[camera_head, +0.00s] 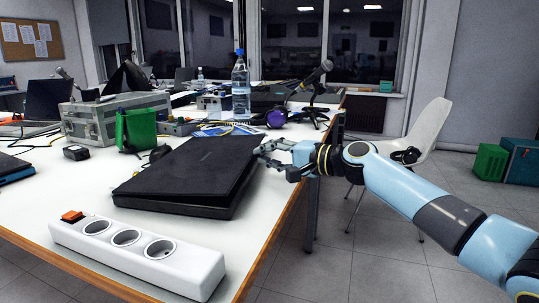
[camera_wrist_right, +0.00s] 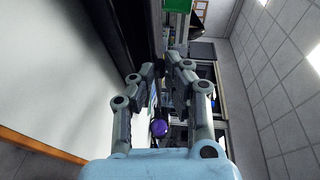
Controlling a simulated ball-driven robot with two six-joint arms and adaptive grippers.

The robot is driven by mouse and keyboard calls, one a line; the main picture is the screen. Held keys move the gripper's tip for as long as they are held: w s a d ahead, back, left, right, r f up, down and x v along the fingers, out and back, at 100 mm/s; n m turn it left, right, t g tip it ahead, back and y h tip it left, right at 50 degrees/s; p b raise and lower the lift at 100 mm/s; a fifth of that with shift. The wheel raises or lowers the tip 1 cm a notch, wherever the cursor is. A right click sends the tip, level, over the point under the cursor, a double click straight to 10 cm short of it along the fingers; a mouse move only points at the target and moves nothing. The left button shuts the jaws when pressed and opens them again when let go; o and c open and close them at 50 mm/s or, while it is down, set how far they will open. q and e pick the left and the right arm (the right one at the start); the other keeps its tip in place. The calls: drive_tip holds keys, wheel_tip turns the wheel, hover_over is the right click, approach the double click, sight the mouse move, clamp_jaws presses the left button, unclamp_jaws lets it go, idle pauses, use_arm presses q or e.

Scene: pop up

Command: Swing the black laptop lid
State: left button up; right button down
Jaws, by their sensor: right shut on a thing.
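The black laptop (camera_head: 185,168) lies on the white table in the head view, its lid low over the base and almost flat. It also shows as a dark slab in the wrist view (camera_wrist_right: 118,25). My right gripper (camera_head: 266,154) comes in from the right and is shut on the lid at its right-hand far edge. In the wrist view its fingers (camera_wrist_right: 170,72) are close together beside the laptop; the exact contact is hard to make out. My left gripper is not in view.
A white power strip (camera_head: 135,250) lies in front of the laptop. Behind it stand a water bottle (camera_head: 241,90), a purple ball (camera_head: 276,118), a microphone stand (camera_head: 313,95) and a green box (camera_head: 136,129). A white chair (camera_head: 425,135) stands right of the table (camera_head: 70,205).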

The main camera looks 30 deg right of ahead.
idle(0.3)
drive_tip(key=c, duration=1.7)
unclamp_jaws()
drive_tip(key=shift+w+a, duration=0.1)
drive_tip(key=shift+c, duration=0.2)
drive_tip(key=o, duration=0.4)
drive_tip(key=shift+w+a+f, duration=0.1)
drive_tip(key=shift+w+a, duration=0.1)
drive_tip(key=shift+s+d, duration=0.1)
drive_tip(key=shift+s+d, duration=0.15)
drive_tip(key=shift+s, duration=0.1)
drive_tip(key=v, duration=1.1)
drive_tip(key=shift+s+d, duration=0.1)
drive_tip(key=shift+s, duration=0.1)
